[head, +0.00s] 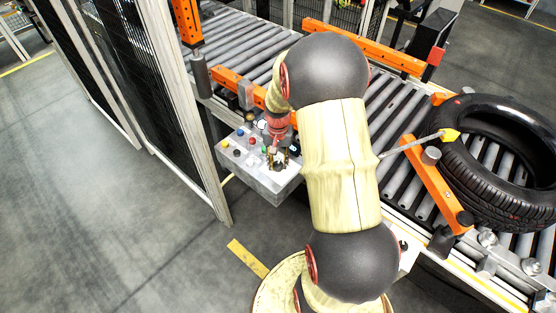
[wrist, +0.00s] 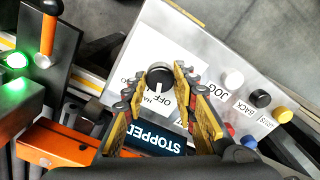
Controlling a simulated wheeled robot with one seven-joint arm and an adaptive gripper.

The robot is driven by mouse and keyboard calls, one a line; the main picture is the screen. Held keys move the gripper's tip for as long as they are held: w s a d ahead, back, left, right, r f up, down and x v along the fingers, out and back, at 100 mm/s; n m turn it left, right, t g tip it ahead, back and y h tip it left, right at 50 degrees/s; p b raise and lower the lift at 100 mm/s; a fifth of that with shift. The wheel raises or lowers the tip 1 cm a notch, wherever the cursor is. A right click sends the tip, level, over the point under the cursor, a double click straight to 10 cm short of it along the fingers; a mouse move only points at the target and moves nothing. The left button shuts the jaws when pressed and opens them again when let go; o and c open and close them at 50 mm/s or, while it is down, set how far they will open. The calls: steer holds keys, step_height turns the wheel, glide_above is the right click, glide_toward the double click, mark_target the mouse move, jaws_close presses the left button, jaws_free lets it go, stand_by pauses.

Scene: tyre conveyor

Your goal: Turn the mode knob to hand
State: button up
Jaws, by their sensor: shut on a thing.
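The mode knob (wrist: 158,75) is a round black knob with a white pointer mark, on a pale control panel (wrist: 185,30). In the wrist view its mark points down the picture, near the printed word OFF; part of a HAND label shows beside it. My gripper (wrist: 159,72) has its two yellow-padded fingers on either side of the knob, shut on it. A dark display reading STOPPED (wrist: 160,142) appears upside down between the fingers. In the head view my gripper (head: 279,158) is over the panel (head: 262,180), and the knob is too small to make out there.
White (wrist: 234,78), black (wrist: 260,98) and yellow (wrist: 282,115) buttons sit right of the knob. An orange-handled lever (wrist: 48,35) and lit green lamps are at left. In the head view, a tyre (head: 495,200) lies on the roller conveyor; a mesh fence stands left of the panel.

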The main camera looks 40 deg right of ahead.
mark_target(278, 164)
steer(key=shift+m+p, duration=0.6)
steer(key=shift+m, duration=1.5)
steer(key=o, duration=1)
steer(key=shift+o, duration=0.8)
step_height(278, 164, up, 12)
